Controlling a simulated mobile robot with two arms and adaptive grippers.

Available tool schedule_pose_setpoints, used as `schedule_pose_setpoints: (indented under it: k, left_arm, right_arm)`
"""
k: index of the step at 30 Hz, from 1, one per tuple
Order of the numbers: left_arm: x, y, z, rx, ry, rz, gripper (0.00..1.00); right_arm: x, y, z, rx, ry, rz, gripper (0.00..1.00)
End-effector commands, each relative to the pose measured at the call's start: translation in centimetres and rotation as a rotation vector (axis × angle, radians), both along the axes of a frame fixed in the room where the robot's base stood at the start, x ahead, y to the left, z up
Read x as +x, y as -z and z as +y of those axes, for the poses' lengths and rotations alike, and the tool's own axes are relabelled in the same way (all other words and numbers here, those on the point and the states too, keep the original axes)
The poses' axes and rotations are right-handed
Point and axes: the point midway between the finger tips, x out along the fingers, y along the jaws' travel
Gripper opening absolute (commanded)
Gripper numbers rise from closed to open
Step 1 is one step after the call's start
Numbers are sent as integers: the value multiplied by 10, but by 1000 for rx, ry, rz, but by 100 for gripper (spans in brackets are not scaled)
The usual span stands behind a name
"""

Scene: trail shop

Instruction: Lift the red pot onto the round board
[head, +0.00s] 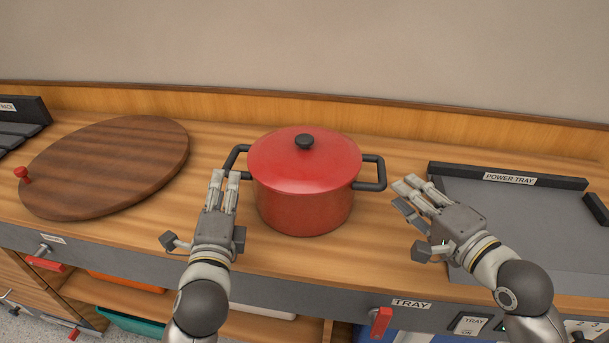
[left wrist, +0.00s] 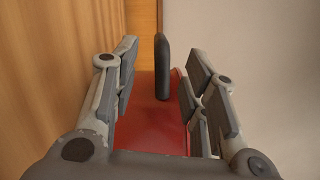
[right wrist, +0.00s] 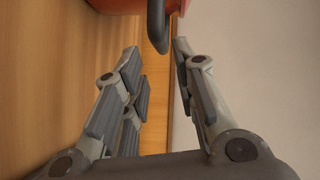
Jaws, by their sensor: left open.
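The red pot (head: 303,190) stands upright on the wooden counter, with a red lid, a black knob and a black loop handle on each side. The round board (head: 110,160) lies to its left, dark brown with a red knob at its left edge. My left gripper (head: 225,176) is open at the pot's left handle (head: 236,158); in the left wrist view that handle (left wrist: 162,65) shows between the fingers, not gripped. My right gripper (head: 407,190) is open, just right of the right handle (head: 372,184). In the right wrist view this handle (right wrist: 158,25) shows at the fingertips, nearer the right finger.
A grey power tray (head: 520,215) with raised dark edges lies at the right, under my right arm. A dark rack (head: 22,122) stands at the far left. A wall ledge (head: 420,115) runs behind the pot. The top of the round board is clear.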

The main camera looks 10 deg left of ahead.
Motion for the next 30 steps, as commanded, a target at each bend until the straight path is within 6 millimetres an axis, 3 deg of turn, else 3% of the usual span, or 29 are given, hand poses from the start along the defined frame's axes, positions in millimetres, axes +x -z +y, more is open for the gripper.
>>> schedule_pose_setpoints:
  k: [9, 15, 30]
  left_arm:
    - [55, -3, 9, 0, -2, -2, 41]
    - [80, -3, 12, 0, -1, 0, 41]
    - [90, -4, 14, -1, 0, 0, 38]
  right_arm:
    - [47, 5, 29, 1, -1, -1, 26]
    - [69, 8, 42, -1, -1, 0, 26]
    - [78, 10, 47, -1, -1, 0, 24]
